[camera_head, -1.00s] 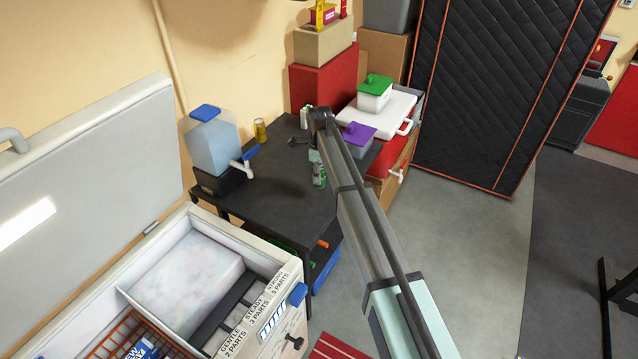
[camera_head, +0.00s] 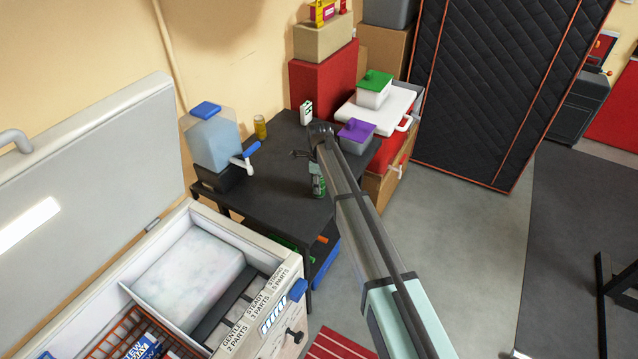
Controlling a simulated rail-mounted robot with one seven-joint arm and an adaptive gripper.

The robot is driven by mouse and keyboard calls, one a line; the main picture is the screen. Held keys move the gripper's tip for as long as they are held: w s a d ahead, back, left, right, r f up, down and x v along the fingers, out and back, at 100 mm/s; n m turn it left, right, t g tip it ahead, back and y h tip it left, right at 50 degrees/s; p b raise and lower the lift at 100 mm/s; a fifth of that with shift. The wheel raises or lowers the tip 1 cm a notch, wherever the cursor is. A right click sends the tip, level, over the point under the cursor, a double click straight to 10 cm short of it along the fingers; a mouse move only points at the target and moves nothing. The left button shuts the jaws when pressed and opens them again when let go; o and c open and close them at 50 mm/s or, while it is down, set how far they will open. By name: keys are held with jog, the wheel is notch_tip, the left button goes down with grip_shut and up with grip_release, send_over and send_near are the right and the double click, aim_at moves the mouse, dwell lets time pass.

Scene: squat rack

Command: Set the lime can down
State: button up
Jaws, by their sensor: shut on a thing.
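The lime can (camera_head: 318,186) is a small green can, upright at the front right part of the dark table (camera_head: 262,190). My arm reaches in from the lower right, and its wrist bends down over the table. My gripper (camera_head: 316,170) is at the can's upper part and is shut on it. My arm hides most of the gripper and part of the can's right side. The can's base is at or very near the tabletop; I cannot tell whether it touches.
A blue-tapped water dispenser (camera_head: 216,145) and an amber can (camera_head: 260,127) stand at the table's left and back. A white item (camera_head: 306,113) stands behind my wrist. A purple-lidded tub (camera_head: 356,135) is to the right. An open cooler (camera_head: 190,275) is in front.

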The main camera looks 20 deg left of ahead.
jog(key=o, duration=1.3)
